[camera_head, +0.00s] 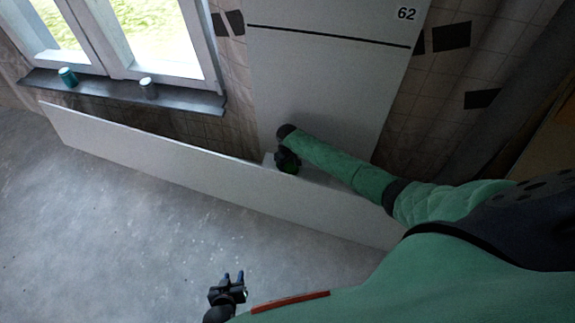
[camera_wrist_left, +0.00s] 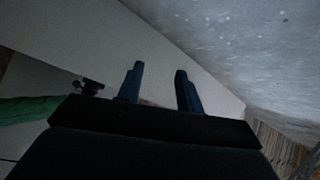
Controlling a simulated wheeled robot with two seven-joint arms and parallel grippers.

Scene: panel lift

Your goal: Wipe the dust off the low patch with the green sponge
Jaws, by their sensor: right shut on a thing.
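My right gripper (camera_head: 287,165) is at the foot of the tall white panel marked 62 (camera_head: 320,75), just behind the top edge of the long low white board (camera_head: 170,160).
A window sill (camera_head: 120,92) at the upper left holds a teal can (camera_head: 68,77) and a grey can (camera_head: 148,88). The low board runs along the wall in front of the panel. The grey concrete floor (camera_head: 100,240) at the left is clear.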

